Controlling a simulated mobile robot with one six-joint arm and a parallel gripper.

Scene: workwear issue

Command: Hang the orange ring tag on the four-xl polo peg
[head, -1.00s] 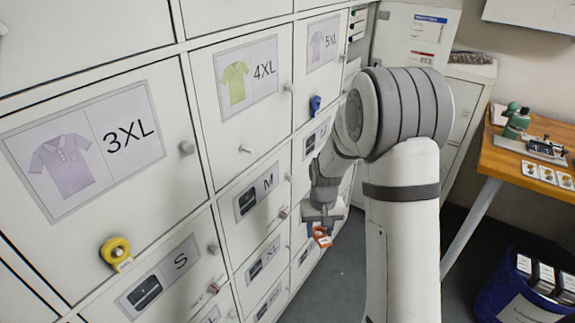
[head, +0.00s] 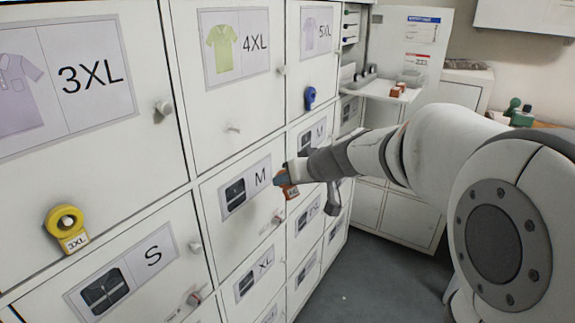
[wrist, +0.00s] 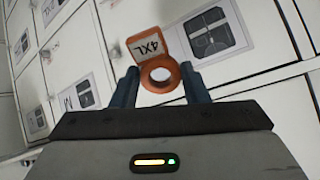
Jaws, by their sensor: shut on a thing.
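The orange ring tag (head: 290,190) is held in my gripper (head: 281,179), in front of the M drawer in the head view. In the wrist view the ring (wrist: 174,76) sits between the two blue fingers of my gripper (wrist: 160,84), with its 4XL label flap pointing away from the palm. The four-xl polo door (head: 205,110) carries a green polo picture and 4XL. Its small pale peg (head: 233,128) sticks out below the picture and is bare. My gripper is lower and to the right of this peg, apart from it.
A yellow 3XL ring tag (head: 66,222) hangs on the 3XL door. A blue tag (head: 310,97) hangs on the 5XL door. Round knobs such as the 4XL one (head: 282,71) stick out from the doors. A shelf (head: 380,91) with small items stands beyond. Floor right of the cabinet is clear.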

